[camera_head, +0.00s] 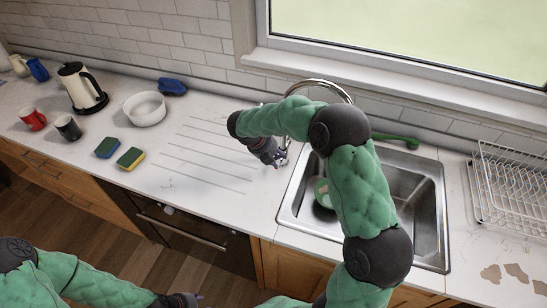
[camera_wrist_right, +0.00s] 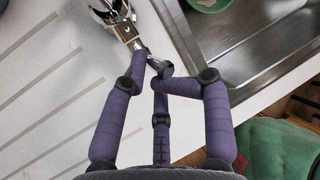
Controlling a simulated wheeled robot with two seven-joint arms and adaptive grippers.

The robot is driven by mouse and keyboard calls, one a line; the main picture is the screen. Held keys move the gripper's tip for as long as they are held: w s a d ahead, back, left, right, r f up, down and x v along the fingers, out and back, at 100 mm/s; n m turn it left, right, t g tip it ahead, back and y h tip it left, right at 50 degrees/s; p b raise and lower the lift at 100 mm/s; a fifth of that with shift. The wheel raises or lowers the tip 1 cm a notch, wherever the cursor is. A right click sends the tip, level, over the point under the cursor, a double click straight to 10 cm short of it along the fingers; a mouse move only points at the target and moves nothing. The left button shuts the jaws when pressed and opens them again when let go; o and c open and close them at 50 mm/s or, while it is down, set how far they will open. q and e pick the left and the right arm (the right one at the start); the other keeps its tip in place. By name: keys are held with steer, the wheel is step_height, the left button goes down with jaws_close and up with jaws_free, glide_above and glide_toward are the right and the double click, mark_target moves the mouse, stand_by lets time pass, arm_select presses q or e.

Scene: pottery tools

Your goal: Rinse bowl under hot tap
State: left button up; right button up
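A green bowl with a pale inside (camera_head: 322,192) sits in the left part of the steel sink (camera_head: 431,205), partly hidden by my right arm. Its edge also shows in the right wrist view (camera_wrist_right: 208,4). The chrome tap (camera_head: 318,84) stands behind the sink, partly hidden by my arm. My right gripper (camera_head: 281,157) is at the tap's base, left of the sink. In the right wrist view its purple fingertips (camera_wrist_right: 156,65) are close together beside the metal tap lever (camera_wrist_right: 132,38); a grip on it is not clear. My left gripper (camera_head: 185,300) is at the bottom edge, its fingers hardly visible.
A white bowl (camera_head: 144,109), kettle (camera_head: 80,88), red mug (camera_head: 33,119), dark mug (camera_head: 67,127) and two sponges (camera_head: 130,158) stand on the left counter. A green brush (camera_head: 396,139) lies behind the sink. A wire rack (camera_head: 508,185) is at right. The grooved drainer is clear.

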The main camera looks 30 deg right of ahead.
steer(key=shift+s+d+f, duration=0.25)
steer(key=shift+s+d, duration=0.25)
steer(key=shift+d, duration=0.05)
steer(key=shift+s+d+f, duration=0.25)
steer(key=shift+s+d, duration=0.2)
steer(key=shift+d, duration=0.1)
steer(key=shift+a, duration=0.1)
stand_by(2.7)
steer(key=shift+a, duration=0.1)
steer(key=shift+w+a+r+p, duration=0.3)
steer(key=shift+w+a+p, duration=0.3)
steer(key=shift+w, duration=0.1)
steer(key=shift+w+a+r+p, duration=0.3)
steer(key=shift+w+a+p, duration=0.2)
steer(key=shift+w, duration=0.2)
steer(key=shift+w+a+r+p, duration=0.3)
steer(key=shift+w+a+p, duration=0.2)
steer(key=shift+w+a, duration=0.2)
steer(key=shift+r, duration=0.1)
step_height(320, 180, up, 8)
steer(key=p, duration=0.7)
steer(key=shift+s+d, duration=0.2)
steer(key=shift+c, duration=0.2)
